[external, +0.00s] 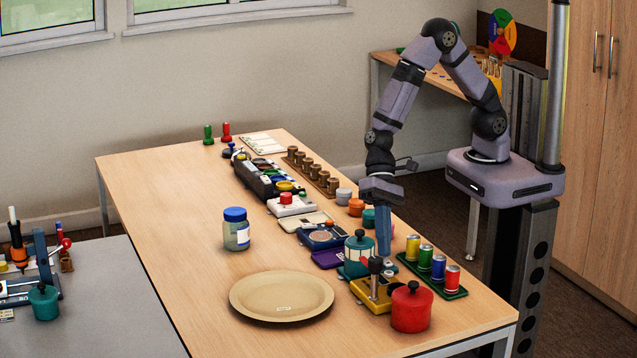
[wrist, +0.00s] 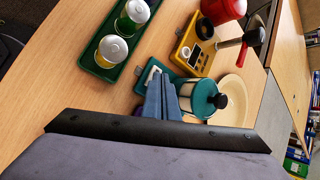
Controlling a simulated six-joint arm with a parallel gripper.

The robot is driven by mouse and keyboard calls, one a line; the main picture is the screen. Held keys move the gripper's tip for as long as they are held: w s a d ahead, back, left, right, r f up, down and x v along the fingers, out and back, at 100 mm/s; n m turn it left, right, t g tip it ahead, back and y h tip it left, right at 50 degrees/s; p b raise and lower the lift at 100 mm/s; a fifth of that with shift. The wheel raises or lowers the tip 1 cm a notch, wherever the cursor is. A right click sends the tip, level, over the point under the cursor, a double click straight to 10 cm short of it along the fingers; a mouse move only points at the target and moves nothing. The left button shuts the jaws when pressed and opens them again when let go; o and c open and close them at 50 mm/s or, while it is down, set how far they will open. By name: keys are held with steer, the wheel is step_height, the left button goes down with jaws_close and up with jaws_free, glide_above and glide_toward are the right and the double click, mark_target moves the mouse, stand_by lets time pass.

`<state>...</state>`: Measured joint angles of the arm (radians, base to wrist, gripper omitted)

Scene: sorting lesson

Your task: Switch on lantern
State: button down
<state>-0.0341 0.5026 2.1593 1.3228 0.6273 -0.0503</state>
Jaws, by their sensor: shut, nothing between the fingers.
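The lantern (external: 359,247) has a teal cap with a dark knob and a pale body, and it stands upright on a teal base. In the wrist view, the lantern (wrist: 205,97) is just right of the fingers. A pale switch-like part (wrist: 151,74) shows on the teal base beside it, partly hidden by the fingers. My gripper (external: 384,252) is shut and empty, pointing down close beside the lantern on its right in the external view. In the wrist view, my gripper's fingertips (wrist: 160,84) lie over the base; I cannot tell whether they touch it.
A yellow device with a dark-topped post (external: 375,290) and a red pot (external: 411,309) stand in front. A green tray of cans (external: 456,294) is to the right. A beige plate (external: 282,296) and a blue-lidded jar (external: 236,232) are left. The table's left side is mostly clear.

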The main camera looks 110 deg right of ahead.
steer(key=shift+f, duration=0.15)
stand_by(0.5)
steer(key=shift+r+p, duration=0.4)
steer(key=shift+r, duration=0.35)
steer(key=shift+a, duration=0.1)
steer(key=shift+a+r+p, duration=0.15)
steer(key=shift+r+p, duration=0.8)
steer(key=shift+r, duration=0.3)
steer(key=shift+a+r+p, duration=0.15)
steer(key=shift+r+p, duration=0.8)
steer(key=shift+r, duration=0.25)
